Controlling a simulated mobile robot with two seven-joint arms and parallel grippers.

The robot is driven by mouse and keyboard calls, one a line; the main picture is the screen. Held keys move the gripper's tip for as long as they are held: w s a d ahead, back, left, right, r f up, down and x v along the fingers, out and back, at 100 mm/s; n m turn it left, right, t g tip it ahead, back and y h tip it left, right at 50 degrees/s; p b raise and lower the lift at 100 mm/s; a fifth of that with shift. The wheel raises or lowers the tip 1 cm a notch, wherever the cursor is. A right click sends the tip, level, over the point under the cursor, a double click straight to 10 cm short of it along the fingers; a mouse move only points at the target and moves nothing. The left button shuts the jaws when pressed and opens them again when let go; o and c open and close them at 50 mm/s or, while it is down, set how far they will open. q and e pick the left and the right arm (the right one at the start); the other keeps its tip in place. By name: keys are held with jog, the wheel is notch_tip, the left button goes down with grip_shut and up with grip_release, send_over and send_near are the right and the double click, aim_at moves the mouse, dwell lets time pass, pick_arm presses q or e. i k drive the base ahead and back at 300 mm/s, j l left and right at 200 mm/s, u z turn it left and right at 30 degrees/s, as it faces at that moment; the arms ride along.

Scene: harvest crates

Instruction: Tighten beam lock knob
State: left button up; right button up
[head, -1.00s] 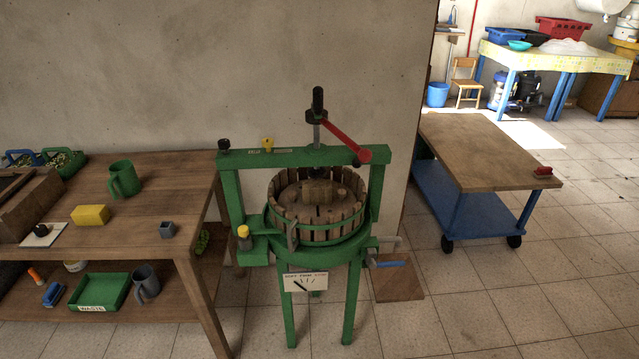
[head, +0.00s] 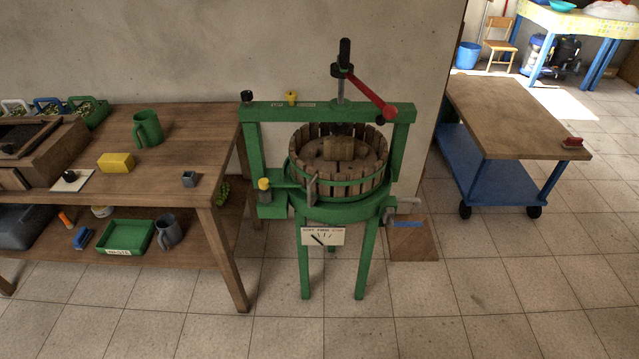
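A green fruit press stands in the middle of the head view, with a green beam (head: 318,113) across its top. A black knob (head: 247,96) sits on top of the beam's left end. A small yellow knob (head: 291,97) stands on the beam further right, beside small labels. I cannot tell how tight either knob is. A screw with a black upright grip (head: 344,52) and a red handle (head: 370,93) rises above the beam. The slatted wooden basket (head: 340,183) below holds a wooden block (head: 345,149). Neither of my grippers is in view.
A wooden workbench (head: 185,165) stands left of the press, with a green jug (head: 147,130) and a yellow block (head: 115,162). A blue wheeled cart (head: 490,165) with a wooden top stands at right. The tiled floor (head: 400,320) in front is clear.

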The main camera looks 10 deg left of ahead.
aim_at(246, 96)
jog(key=u, duration=0.5)
jog(key=i+j+u, duration=0.15)
jog(key=i+u, duration=0.2)
jog(key=i+j+u, duration=0.1)
jog(key=i+u, duration=0.25)
